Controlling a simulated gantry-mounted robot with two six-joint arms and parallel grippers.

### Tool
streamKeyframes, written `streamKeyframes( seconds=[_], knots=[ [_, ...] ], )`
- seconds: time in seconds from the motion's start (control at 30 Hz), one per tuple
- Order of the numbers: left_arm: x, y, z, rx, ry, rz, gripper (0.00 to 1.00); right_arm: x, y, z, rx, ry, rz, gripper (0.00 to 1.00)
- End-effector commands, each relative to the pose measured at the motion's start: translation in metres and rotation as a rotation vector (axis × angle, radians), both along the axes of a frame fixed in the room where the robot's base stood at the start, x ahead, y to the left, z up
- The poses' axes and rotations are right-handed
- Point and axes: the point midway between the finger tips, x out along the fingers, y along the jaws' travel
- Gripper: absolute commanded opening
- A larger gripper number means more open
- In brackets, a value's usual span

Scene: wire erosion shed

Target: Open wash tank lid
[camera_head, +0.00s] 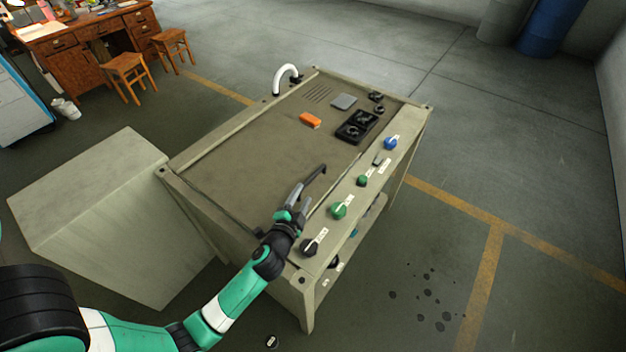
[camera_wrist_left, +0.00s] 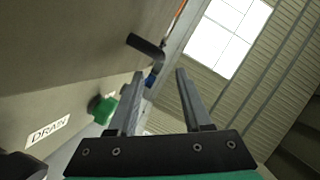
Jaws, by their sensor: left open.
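The wash tank (camera_head: 297,281) is a beige metal box with a dark flat lid (camera_head: 235,172) lying closed on its top. A black bar handle (camera_head: 317,173) stands at the lid's edge beside the control strip. In the left wrist view the handle (camera_wrist_left: 146,46) lies beyond the fingertips, up and to the left, not between them. My left gripper (camera_head: 296,196) is just short of the handle, above that edge; its two fingers (camera_wrist_left: 160,76) are apart and empty. Whether a fingertip touches the handle cannot be told. My right gripper is not in view.
Knobs line the control strip: black (camera_head: 308,247), green (camera_head: 339,210), smaller green (camera_head: 362,180) and blue (camera_head: 390,143). An orange block (camera_head: 310,120) and a black tray (camera_head: 357,126) lie on top. A white curved pipe (camera_head: 285,78) rises behind.

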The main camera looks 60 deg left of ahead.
Motion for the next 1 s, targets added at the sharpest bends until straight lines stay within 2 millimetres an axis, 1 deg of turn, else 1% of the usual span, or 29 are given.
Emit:
streamKeyframes(
  seconds=[0.03,0.2,0.3,0.4,0.53,0.77,0.87,1.0],
  knots=[
    [0.007,0.009,-0.002,0.002,-0.002,0.003,0.49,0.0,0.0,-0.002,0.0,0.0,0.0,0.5],
    [0.035,0.036,-0.012,0.002,-0.003,0.002,0.49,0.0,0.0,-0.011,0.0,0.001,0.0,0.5],
    [0.048,0.049,-0.016,0.002,-0.002,0.002,0.49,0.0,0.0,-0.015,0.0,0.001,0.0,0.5],
    [0.058,0.059,-0.019,0.002,-0.002,0.0,0.49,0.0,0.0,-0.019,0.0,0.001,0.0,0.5],
    [0.064,0.065,-0.019,0.002,-0.002,-0.001,0.49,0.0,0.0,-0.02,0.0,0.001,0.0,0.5],
    [0.065,0.065,-0.019,0.001,-0.002,-0.001,0.49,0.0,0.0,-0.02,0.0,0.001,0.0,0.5],
    [0.064,0.065,-0.019,0.001,-0.002,-0.001,0.33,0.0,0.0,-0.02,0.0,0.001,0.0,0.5],
    [0.064,0.065,-0.019,0.001,-0.002,-0.001,0.08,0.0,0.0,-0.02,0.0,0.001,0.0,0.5]
  ],
)
